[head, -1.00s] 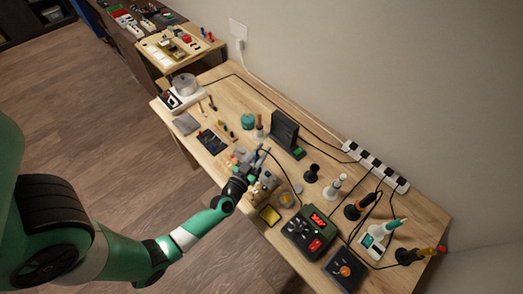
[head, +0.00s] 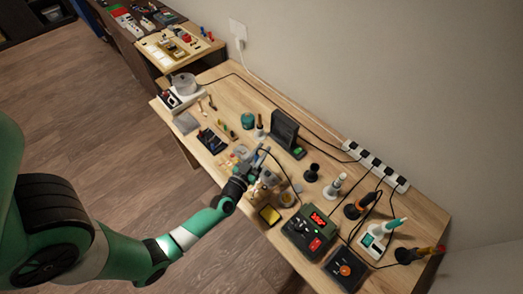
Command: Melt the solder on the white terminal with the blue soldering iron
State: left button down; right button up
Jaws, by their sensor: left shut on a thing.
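My left gripper (head: 252,176) is over the front middle of the workbench, among small parts. A dark cable runs from the handle's top towards the right. The iron's tip is hidden by the gripper and the clutter. The white terminal is too small to tell apart from the pale parts around the gripper, so I cannot tell whether the tip touches it. My right gripper is not in view.
A soldering station (head: 308,234) with a red display stands to the right. A yellow sponge (head: 270,215) lies at the front edge. Several irons in stands and a power strip (head: 376,167) fill the right end. A dark upright panel (head: 284,129) stands behind.

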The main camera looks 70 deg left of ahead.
pick_arm(q)
jog(key=shift+f, duration=0.4)
jog(key=shift+f+b, duration=0.15)
jog(key=shift+b, duration=0.2)
jog(key=shift+p, duration=0.95)
dwell(3.6)
notch_tip(320, 180, up, 7)
jog(key=p, duration=0.7)
dwell(0.4)
